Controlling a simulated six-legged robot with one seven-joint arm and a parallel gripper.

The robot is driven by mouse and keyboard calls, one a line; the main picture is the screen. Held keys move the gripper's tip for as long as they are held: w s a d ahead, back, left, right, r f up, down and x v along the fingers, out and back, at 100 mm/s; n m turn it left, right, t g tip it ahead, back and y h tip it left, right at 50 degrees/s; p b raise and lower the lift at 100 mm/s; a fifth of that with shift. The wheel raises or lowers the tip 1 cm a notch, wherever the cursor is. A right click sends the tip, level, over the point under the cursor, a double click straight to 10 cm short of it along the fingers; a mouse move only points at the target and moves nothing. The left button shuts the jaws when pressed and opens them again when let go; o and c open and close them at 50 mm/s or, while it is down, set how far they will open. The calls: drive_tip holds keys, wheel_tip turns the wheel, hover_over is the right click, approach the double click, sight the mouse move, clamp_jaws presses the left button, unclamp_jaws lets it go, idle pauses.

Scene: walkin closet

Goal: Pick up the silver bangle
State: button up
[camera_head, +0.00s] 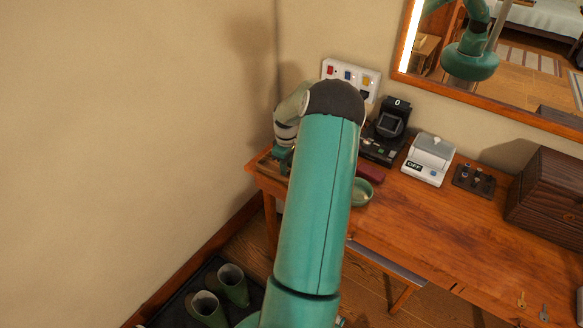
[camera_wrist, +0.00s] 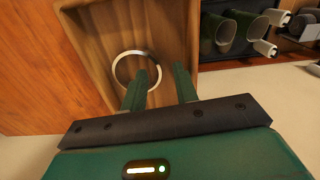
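The silver bangle (camera_wrist: 114,71) is a thin, shiny ring lying in a wooden tray (camera_wrist: 176,20) in the wrist view. My gripper (camera_wrist: 160,69) is open, with two green fingers apart over the tray. The left finger overlaps the bangle's lower right edge in the picture; the right finger is to the right of the ring. I cannot tell whether the finger touches the bangle. In the head view my arm hides most of my gripper and the tray (camera_head: 265,163), and the bangle is not visible.
The tray sits at the left end of a wooden desk (camera_head: 440,225) beside the wall. A green bowl (camera_head: 362,191), a black device (camera_head: 388,130), a white box (camera_head: 428,160) and a wooden chest (camera_head: 548,195) stand on it. Green boots (camera_head: 220,295) are on the floor below.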

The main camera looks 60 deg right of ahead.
drive_tip(key=shift+f, duration=0.75)
drive_tip(key=shift+c, duration=0.2)
clamp_jaws()
drive_tip(key=shift+r, duration=0.2)
